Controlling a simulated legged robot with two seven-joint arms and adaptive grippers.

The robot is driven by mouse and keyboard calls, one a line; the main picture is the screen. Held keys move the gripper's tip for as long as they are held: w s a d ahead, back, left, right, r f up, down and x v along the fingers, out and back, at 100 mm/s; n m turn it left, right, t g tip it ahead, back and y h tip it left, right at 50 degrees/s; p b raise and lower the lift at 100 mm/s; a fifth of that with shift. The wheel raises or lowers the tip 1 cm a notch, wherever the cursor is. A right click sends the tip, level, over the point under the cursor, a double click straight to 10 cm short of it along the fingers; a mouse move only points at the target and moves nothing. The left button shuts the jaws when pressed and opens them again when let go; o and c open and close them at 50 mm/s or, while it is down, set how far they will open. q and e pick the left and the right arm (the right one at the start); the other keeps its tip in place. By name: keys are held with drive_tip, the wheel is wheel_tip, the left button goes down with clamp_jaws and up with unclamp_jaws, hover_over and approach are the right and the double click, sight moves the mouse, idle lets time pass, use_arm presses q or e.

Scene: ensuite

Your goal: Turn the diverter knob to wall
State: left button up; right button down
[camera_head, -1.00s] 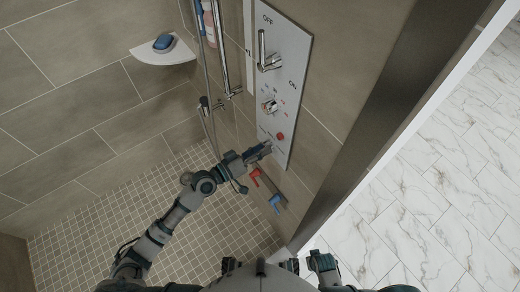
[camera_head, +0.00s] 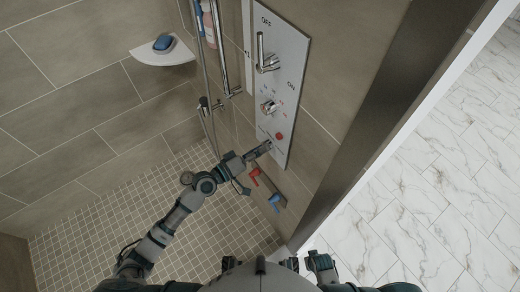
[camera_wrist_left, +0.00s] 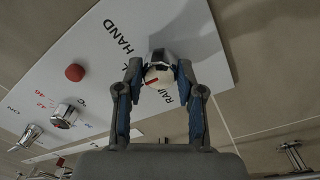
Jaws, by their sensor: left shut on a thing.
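The diverter knob (camera_wrist_left: 159,66) is a small chrome knob with a pale face and a red mark, on the white control panel (camera_wrist_left: 100,60). The words HAND and RAIN show beside it; another label is partly hidden by a finger. The red mark points down-left in the left wrist view, near RAIN. My left gripper (camera_wrist_left: 158,76) is shut around the knob, one finger on each side. In the head view my left gripper (camera_head: 260,149) is at the panel's lower end and hides the knob.
A red button (camera_wrist_left: 75,72) and a chrome temperature knob (camera_wrist_left: 64,115) are beside the diverter on the panel. A chrome ON/OFF lever (camera_head: 266,54) is higher up. Red (camera_head: 253,176) and blue (camera_head: 275,201) handles are on the wall below. A corner shelf (camera_head: 163,55) holds blue soap.

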use_arm(q)
drive_tip(key=shift+w+a+r, duration=0.1)
drive_tip(key=shift+w, duration=0.05)
drive_tip(key=o, duration=1)
drive_tip(key=shift+o, duration=0.7)
drive_tip(key=shift+w+f, duration=0.15)
drive_tip(key=shift+f, duration=0.05)
drive_tip(key=v, duration=1.2)
